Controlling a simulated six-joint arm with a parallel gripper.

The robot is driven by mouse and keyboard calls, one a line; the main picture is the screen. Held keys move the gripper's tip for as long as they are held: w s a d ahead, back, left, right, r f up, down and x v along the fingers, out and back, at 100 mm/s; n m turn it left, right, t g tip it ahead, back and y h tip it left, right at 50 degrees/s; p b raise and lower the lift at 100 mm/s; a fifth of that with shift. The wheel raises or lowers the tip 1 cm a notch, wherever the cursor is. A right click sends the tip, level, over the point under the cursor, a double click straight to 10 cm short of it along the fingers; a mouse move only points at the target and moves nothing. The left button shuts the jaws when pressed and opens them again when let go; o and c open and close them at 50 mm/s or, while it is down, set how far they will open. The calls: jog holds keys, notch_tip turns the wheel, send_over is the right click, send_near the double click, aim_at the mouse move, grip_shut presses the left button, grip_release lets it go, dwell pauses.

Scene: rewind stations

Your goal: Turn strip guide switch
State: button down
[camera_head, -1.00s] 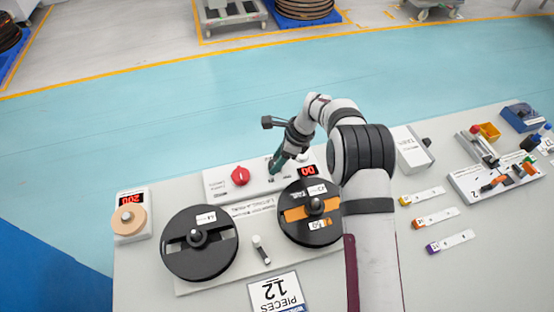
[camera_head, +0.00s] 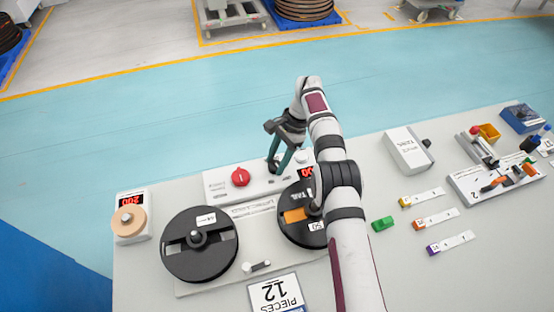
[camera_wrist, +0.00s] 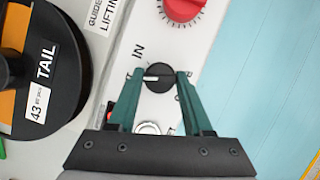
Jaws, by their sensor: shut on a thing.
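The switch is a round black knob (camera_wrist: 159,78) on a white panel (camera_wrist: 125,75), with a white pointer mark toward the left in the wrist view. The word IN is printed beside it. My gripper (camera_wrist: 160,74) has its teal fingers on opposite sides of the knob and is shut on it. In the head view my gripper (camera_head: 276,166) points down at the panel, and its fingers mostly hide the knob. A small white guide lever (camera_head: 257,266) lies sideways between the two black reels, the left reel (camera_head: 200,258) and the right reel (camera_head: 291,228).
A red knob (camera_head: 240,177) sits left of my gripper on the same panel. A red display (camera_head: 307,171) is partly hidden by my arm. A counter box (camera_head: 131,215), a green block (camera_head: 382,224) and several labelled strips stand on the grey table.

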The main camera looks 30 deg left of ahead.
jog(key=shift+n, duration=0.3)
dwell(0.4)
jog(key=shift+c, duration=1.7)
grip_release()
jog(key=shift+r, duration=0.15)
jog(key=r, duration=0.4)
jog(key=shift+d+r, duration=0.2)
jog(key=shift+d, duration=0.1)
jog(key=w+d+r, duration=0.1)
jog(key=d+r, duration=0.5)
jog(key=d, duration=0.5)
jog(key=shift+w+r, duration=0.15)
jog(key=shift+w, duration=0.25)
